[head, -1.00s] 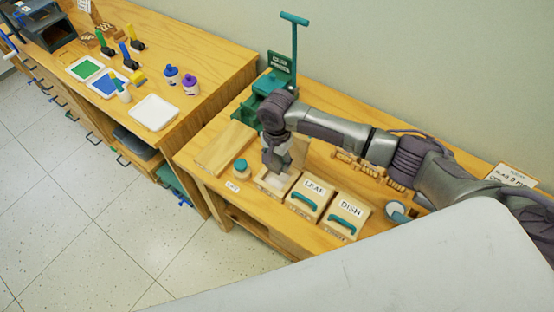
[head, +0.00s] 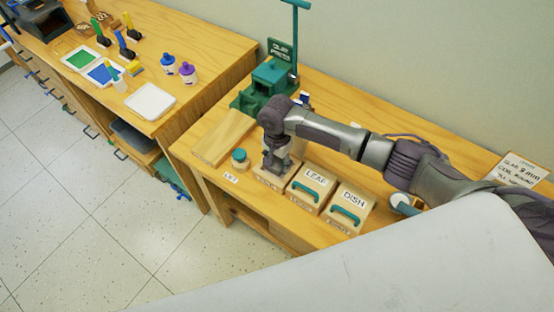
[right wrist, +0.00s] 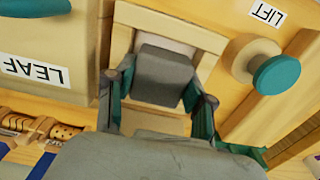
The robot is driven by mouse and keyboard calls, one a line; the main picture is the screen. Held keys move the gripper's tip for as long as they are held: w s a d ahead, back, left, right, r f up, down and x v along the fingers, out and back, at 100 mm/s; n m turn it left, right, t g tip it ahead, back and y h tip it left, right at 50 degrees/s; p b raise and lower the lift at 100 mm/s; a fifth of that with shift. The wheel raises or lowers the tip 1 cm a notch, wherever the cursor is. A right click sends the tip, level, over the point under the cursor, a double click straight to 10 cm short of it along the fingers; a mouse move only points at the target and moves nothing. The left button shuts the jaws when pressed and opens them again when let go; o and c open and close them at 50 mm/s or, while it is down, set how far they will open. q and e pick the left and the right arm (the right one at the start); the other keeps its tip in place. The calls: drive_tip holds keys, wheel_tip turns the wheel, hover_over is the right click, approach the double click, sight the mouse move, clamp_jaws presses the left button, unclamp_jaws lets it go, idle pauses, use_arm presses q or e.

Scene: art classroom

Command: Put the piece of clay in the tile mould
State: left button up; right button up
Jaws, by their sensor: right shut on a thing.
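The tile mould is an open wooden box (head: 268,184) at the left end of a row of moulds on the wooden bench. In the right wrist view its pale rim (right wrist: 168,22) frames a light recess. My right gripper (head: 275,160) points down over the mould. In the wrist view my right gripper (right wrist: 163,97) is shut on a grey block, the piece of clay (right wrist: 160,72), which lies over the recess between the fingers. I cannot tell whether the clay touches the mould floor. In the head view the clay is hidden or blends with the gripper. My left gripper is not in view.
The LEAF mould (head: 317,179) and DISH mould (head: 352,201), with teal handles, stand to the right. A teal-topped knob (head: 239,155) is close on the left, near the LIFT label (head: 231,179). A wooden board (head: 222,138) and green clay press (head: 268,82) are behind.

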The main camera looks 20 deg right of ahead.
drive_tip(key=o, duration=1.4)
drive_tip(key=shift+c, duration=0.2)
wheel_tip(320, 180, up, 8)
drive_tip(key=p, duration=0.9)
drive_tip(key=shift+r+p, duration=0.1)
drive_tip(key=shift+p, duration=0.2)
drive_tip(key=shift+s, duration=0.1)
